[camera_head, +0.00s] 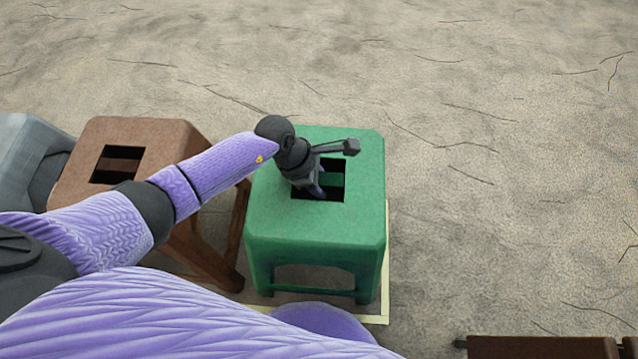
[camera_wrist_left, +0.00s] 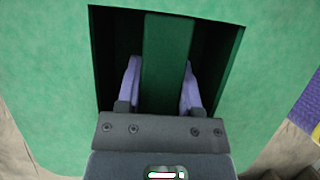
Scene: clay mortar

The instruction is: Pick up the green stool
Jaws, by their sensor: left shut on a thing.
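The green stool (camera_head: 270,215) stands upright in the middle of the head view, with a rectangular opening in its seat crossed by a green bar. My left gripper (camera_head: 318,190) reaches down into that opening from above. In the left wrist view, the green seat (camera_wrist_left: 45,90) surrounds the dark opening, and the bar (camera_wrist_left: 166,60) lies between the two purple fingers of my left gripper (camera_wrist_left: 160,88). The gripper is shut on this bar. The stool's far legs are hidden. My right gripper is not in view.
A brown stool (camera_head: 165,135) stands close to the left of the green one, and a grey stool (camera_head: 25,150) stands beyond it. A pale-edged mat (camera_head: 386,300) shows under the green stool. A brown object (camera_head: 540,348) lies at the bottom right. The ground to the right is clear.

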